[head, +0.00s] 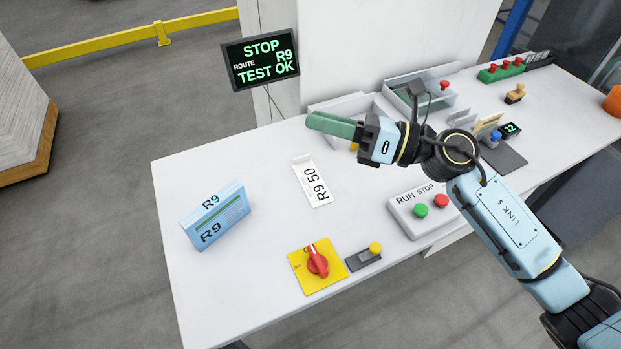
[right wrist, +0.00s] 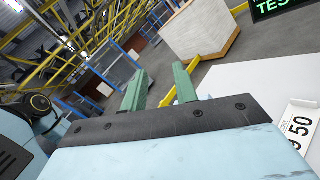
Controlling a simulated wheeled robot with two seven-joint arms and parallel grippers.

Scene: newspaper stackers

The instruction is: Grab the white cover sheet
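The white cover sheet (head: 313,183), marked "R9 50", lies flat on the white table left of its middle. Part of it shows at the right edge of the right wrist view (right wrist: 300,125). My right gripper (head: 322,124) is above the table, beyond the sheet's far end and apart from it, its green fingers pointing left. In the right wrist view the two fingers (right wrist: 159,82) stand apart with nothing between them. My left gripper is in neither view.
A blue R9 box (head: 216,217) stands left on the table (head: 258,172). A yellow plate with a red rotary switch (head: 316,262) and a RUN/STOP button box (head: 410,217) are in front. Trays (head: 345,105) lie behind my gripper. A screen (head: 260,62) reads "STOP ROUTE R9 TEST OK".

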